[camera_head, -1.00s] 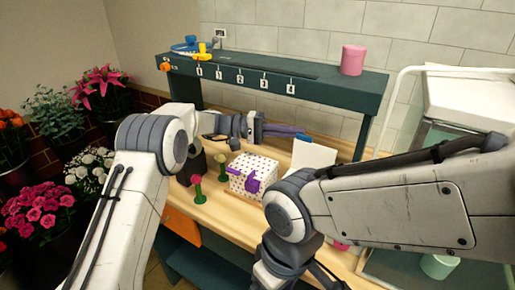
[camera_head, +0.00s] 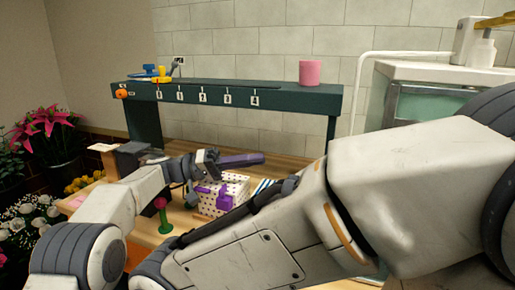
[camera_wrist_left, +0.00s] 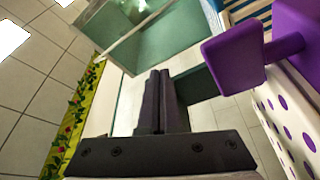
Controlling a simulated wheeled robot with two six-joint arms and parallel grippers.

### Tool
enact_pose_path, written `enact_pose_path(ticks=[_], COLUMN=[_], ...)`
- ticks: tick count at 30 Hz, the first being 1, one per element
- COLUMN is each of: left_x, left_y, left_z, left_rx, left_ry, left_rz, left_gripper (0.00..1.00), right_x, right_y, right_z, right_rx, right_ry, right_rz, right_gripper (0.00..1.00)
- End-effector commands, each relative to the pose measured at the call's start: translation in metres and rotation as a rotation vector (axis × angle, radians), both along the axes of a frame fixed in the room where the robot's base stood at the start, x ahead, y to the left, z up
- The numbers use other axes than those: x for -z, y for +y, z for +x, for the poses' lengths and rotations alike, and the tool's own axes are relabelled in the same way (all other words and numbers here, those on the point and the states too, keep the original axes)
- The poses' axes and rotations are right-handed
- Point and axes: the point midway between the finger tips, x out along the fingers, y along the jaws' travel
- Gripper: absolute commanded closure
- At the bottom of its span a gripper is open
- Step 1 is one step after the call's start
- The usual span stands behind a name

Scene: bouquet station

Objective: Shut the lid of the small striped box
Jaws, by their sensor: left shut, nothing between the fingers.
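A small part of a blue-and-white striped box (camera_head: 263,186) shows in the head view, just right of the dotted box and mostly hidden behind my right arm. Its striped side (camera_wrist_left: 247,10) also shows at the top right of the left wrist view. I cannot tell how its lid stands. My left gripper (camera_head: 262,158) is shut and empty, above the dotted box and pointing right. In the left wrist view its dark fingers (camera_wrist_left: 160,74) are together, with nothing between them. My right gripper is not in view.
A white dotted box (camera_head: 236,188) with a purple bow (camera_head: 224,201) stands below my left gripper. A dark shelf (camera_head: 225,108) carries a pink cylinder (camera_head: 310,72). My right arm covers much of the table.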

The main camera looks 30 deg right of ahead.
Motion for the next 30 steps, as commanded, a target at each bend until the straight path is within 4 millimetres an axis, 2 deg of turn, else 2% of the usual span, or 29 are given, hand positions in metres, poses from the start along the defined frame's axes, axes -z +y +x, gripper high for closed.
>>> enact_pose_path(ticks=[21,26,30], left_x=[0.003,0.006,0.01], left_y=[-0.005,0.008,0.027], left_z=[-0.004,0.007,0.022], left_rx=[0.012,0.01,0.011], left_ry=[0.0,0.0,0.0], left_rz=[0.001,0.001,0.002], left_gripper=[1.0,1.0,1.0], right_x=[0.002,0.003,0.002], right_y=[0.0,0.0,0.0], right_z=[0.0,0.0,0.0], right_rx=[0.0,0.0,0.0], right_ry=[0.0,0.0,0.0], right_rz=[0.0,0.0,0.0], right_gripper=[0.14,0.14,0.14])
